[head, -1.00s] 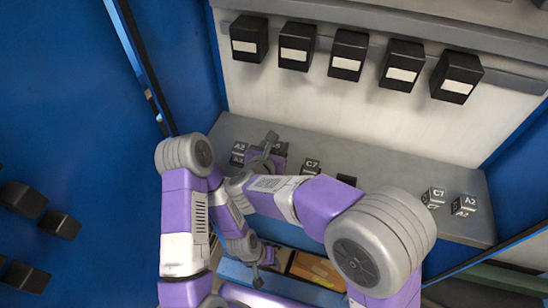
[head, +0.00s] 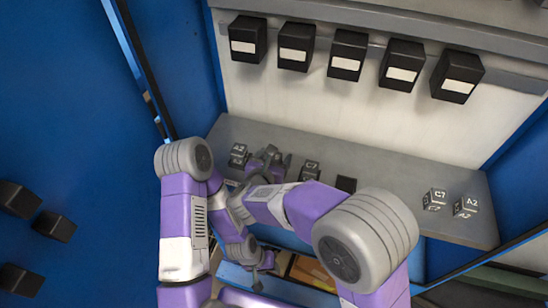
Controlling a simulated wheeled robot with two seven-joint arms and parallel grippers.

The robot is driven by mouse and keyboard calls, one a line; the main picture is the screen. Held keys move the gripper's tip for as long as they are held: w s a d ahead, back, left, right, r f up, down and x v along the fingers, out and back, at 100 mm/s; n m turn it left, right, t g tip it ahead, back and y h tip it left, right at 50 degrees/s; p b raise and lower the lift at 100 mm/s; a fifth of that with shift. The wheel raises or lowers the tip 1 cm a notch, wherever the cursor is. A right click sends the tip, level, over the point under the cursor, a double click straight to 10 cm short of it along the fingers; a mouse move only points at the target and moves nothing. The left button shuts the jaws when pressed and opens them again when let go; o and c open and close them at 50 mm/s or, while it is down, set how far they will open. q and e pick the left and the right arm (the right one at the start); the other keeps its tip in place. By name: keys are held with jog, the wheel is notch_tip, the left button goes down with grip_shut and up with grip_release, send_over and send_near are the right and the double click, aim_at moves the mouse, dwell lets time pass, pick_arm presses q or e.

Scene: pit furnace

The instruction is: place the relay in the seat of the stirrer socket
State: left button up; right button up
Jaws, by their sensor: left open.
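One marked A2 (head: 238,154) is at the left, one marked C7 (head: 310,170) near the middle, and another C7 (head: 434,199) and A2 (head: 465,206) at the right. A flat black square (head: 346,184), possibly a socket seat, lies right of the middle C7. I cannot tell which socket is the stirrer's. My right gripper (head: 271,158) is over the shelf between the left A2 and the middle C7; its jaws are unclear. My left gripper (head: 259,271) is open, below the shelf's front edge.
A row of black boxes with blank white labels (head: 347,55) hangs on the wall above the shelf. Blue panels (head: 75,120) close the left side. A brown-orange item (head: 310,271) lies below the shelf, partly behind my arm. The shelf's right-middle is clear.

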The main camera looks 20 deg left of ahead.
jog(key=shift+r+p, duration=0.2)
jog(key=shift+p, duration=0.15)
jog(key=v, duration=1.2)
